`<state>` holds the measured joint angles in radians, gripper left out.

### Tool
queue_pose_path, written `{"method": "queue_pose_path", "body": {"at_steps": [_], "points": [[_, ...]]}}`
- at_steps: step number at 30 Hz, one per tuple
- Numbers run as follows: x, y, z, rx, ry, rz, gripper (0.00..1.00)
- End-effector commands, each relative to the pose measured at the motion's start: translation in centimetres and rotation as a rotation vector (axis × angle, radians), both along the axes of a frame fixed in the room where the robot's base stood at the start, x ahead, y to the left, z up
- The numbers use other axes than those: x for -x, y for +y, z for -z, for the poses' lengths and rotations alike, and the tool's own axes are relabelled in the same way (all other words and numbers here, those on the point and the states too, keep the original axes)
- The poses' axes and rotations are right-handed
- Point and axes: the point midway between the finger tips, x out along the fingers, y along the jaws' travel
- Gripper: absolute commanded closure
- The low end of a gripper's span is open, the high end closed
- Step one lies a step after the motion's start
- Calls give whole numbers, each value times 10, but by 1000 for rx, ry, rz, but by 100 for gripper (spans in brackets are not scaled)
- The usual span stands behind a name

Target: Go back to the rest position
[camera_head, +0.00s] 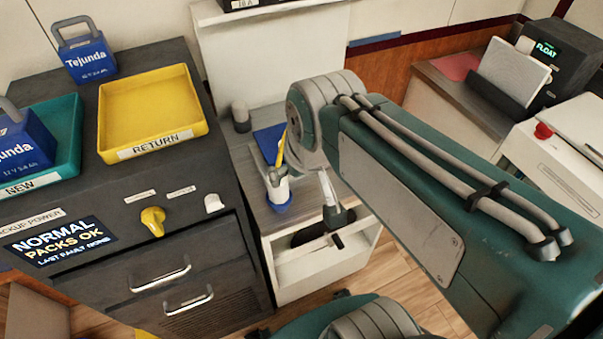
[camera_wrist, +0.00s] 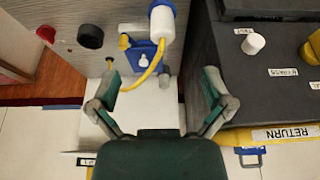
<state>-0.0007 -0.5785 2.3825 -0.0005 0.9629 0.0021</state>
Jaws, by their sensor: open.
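My gripper (camera_wrist: 162,90) is open in the wrist view, its two grey-tipped fingers spread apart with nothing between them. In the head view my teal arm reaches across the right side, and I cannot make out both fingers there.
A dark cabinet at left bears a yellow RETURN tray (camera_head: 152,108), a teal NEW tray (camera_head: 70,150), blue packs (camera_head: 86,60) and a yellow knob (camera_head: 153,220). A FLOAT display (camera_head: 547,50) is at right.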

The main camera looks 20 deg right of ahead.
Motion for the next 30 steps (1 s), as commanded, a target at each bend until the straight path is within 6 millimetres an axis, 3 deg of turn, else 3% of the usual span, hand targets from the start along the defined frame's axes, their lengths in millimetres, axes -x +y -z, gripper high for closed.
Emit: {"method": "queue_pose_path", "body": {"at_steps": [3, 7, 30], "points": [[20, 0, 2, 0, -74, -1, 0], [30, 0, 4, 1, -113, -1, 0], [31, 0, 5, 1, -117, -1, 0]]}}
